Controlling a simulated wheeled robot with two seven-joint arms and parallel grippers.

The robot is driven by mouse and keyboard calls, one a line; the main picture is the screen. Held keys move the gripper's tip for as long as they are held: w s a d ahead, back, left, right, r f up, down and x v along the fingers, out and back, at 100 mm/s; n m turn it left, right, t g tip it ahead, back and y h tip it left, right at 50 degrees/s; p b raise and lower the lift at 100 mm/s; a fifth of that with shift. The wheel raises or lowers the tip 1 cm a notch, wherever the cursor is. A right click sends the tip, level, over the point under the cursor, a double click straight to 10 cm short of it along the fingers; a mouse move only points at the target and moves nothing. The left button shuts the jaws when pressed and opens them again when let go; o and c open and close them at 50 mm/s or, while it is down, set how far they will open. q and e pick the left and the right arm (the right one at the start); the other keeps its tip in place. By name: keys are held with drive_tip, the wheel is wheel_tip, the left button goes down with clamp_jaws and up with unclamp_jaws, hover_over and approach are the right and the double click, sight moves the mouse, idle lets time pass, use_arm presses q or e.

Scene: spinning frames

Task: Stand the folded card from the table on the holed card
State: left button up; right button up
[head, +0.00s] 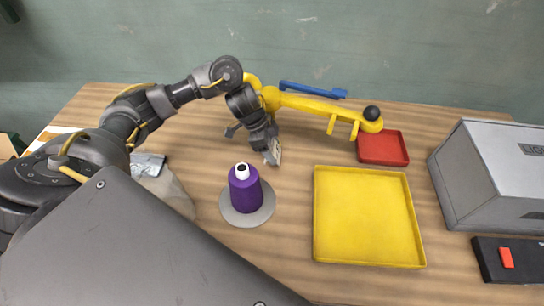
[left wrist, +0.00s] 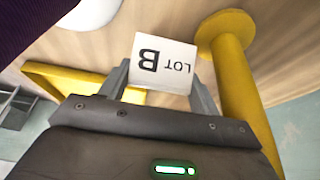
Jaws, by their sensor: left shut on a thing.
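My left gripper (head: 268,144) is shut on a small white folded card (head: 275,153) and holds it behind the purple cone. In the left wrist view the card (left wrist: 163,63) shows the print "LOT B", upside down, between the two fingertips (left wrist: 160,84). I cannot tell from these views whether the card touches the table. I cannot make out a holed card for certain in either view. My right gripper is not in view.
A purple cone (head: 245,190) stands on a grey disc (head: 227,212). A yellow arm with a black ball (head: 372,113) reaches past my gripper. A yellow tray (head: 319,214), red tray (head: 384,162) and grey box (head: 492,175) stand right. A dark strip with red switch (head: 506,258) lies front right.

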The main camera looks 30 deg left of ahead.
use_arm(q)
drive_tip(key=shift+f, duration=1.95)
drive_tip(key=shift+f, duration=0.1)
drive_tip(key=o, duration=0.7)
drive_tip(key=shift+o, duration=0.2)
